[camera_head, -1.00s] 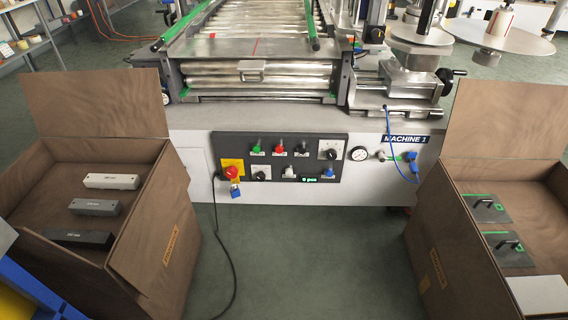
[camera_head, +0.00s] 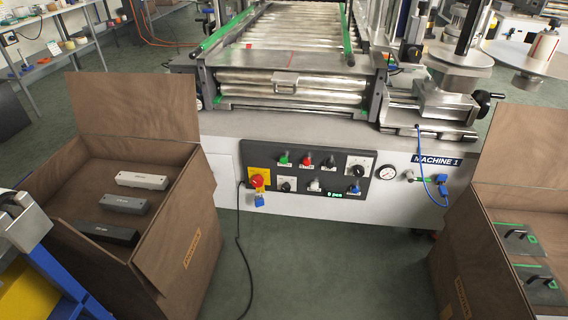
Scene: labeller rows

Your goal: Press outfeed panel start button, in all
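A dark control panel (camera_head: 306,178) is set in the white front of the machine, below the roller conveyor's end. Its top row has a green button (camera_head: 284,158), a red button (camera_head: 307,160) and a black button or switch (camera_head: 330,161). Below are a black knob (camera_head: 287,185), a white button (camera_head: 314,185), a blue button (camera_head: 354,188) and a small lit green display (camera_head: 334,194). A red mushroom button (camera_head: 257,181) sits on a yellow plate at the panel's left. The button labels are too small to read. Neither of my grippers is in view.
A brown box (camera_head: 170,225) with several labelled blocks stands front left, another brown box (camera_head: 462,285) with dark plates front right. A roller conveyor (camera_head: 297,45) lies behind the panel.

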